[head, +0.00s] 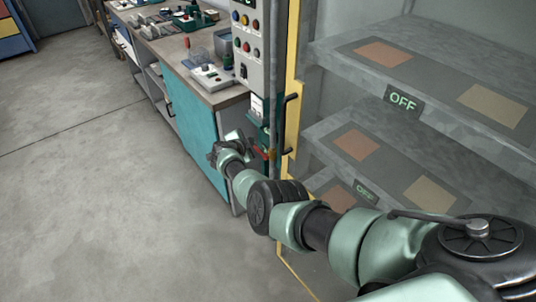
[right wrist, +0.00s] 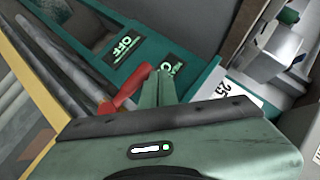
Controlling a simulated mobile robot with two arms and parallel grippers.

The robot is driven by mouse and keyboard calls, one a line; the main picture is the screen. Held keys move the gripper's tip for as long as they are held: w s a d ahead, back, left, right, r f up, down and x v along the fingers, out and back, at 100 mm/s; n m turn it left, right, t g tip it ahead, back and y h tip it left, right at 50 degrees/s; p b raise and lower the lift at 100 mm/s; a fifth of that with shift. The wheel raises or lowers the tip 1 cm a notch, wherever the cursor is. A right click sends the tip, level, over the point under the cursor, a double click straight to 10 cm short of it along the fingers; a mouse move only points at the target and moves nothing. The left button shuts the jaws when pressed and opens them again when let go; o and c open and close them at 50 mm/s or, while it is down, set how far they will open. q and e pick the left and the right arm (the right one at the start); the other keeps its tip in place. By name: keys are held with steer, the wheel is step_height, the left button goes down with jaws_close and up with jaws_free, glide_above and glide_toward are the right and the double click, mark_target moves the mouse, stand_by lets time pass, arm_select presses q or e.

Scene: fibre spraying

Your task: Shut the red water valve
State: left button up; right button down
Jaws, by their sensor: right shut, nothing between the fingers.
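The red water valve handle (right wrist: 124,92) shows in the right wrist view as a slanted red lever in front of a teal panel. In the head view a small part of the red valve (head: 262,154) shows low by the yellow post, partly hidden by my arm. My right gripper (right wrist: 162,76) is shut and empty, its green fingers just right of the lever. The lever's upper end lies close beside the fingers; I cannot tell whether they touch. My left gripper is not in view.
Grey pipes (right wrist: 72,62) and a yellow post (head: 293,85) stand beside the valve. An OFF label (right wrist: 124,47) is on the teal panel. A workbench (head: 228,96) with a control box (head: 247,48) is behind. Shelves (head: 440,70) fill the right. The floor at left is clear.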

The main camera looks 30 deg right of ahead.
stand_by(0.3)
steer(key=a+r+p, duration=0.7)
steer(key=r+p, duration=0.4)
steer(key=shift+s, duration=0.3)
